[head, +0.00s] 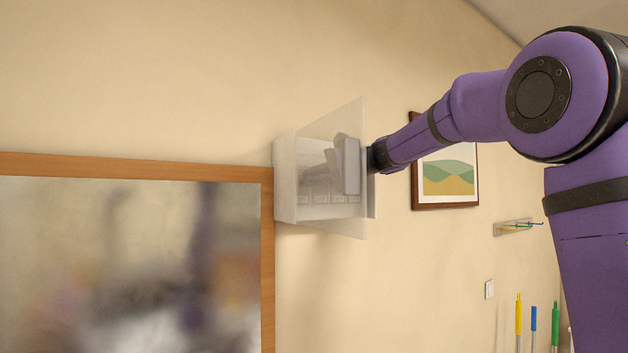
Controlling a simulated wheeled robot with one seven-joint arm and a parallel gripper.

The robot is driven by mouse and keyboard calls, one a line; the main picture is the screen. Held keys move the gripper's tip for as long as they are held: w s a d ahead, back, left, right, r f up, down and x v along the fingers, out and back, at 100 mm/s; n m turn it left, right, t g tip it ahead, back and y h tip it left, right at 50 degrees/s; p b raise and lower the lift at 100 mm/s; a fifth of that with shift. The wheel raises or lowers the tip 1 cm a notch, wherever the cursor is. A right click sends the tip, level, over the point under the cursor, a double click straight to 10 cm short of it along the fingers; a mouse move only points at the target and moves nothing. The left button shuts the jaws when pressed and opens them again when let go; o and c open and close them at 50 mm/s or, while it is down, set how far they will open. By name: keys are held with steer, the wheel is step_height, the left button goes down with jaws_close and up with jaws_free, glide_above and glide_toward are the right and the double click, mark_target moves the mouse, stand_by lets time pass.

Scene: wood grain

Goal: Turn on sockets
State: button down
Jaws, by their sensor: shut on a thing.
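A pale box (284,180) is fixed to the wall just right of the framed panel, with a row of small switch-like parts (322,198) along its lower inside. A see-through cover (350,118) stands out from the box at an angle. My gripper (312,165) reaches in from the right and shows blurred and greyish through the cover. It is shut on some part of the box, but the cover hides which part. Whether any switch is on cannot be made out.
A large wood-framed panel (130,167) with a blurred surface fills the lower left. A framed landscape picture (447,178), a small rack (513,228) and a wall switch (489,289) are on the right. Coloured handles (518,315) stand at the lower right.

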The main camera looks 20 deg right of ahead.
stand_by(0.3)
steer(key=c, duration=1.5)
jaws_free()
steer(key=v, duration=1)
steer(key=shift+s+d, duration=0.15)
steer(key=shift+d, duration=0.2)
steer(key=s+a+f+n+g+h, duration=0.1)
steer(key=s+a+f+n+h, duration=0.15)
steer(key=s+f, duration=0.55)
steer(key=s+a+f+n+g+h, duration=0.1)
steer(key=s+a+f+h, duration=0.4)
steer(key=s, duration=0.4)
steer(key=s+d+f+n+h, duration=0.2)
steer(key=s+f, duration=0.5)
steer(key=s+d+f+n+h, duration=0.2)
steer(key=s+f+n+h, duration=0.1)
steer(key=s+f, duration=0.5)
steer(key=shift+f, duration=0.2)
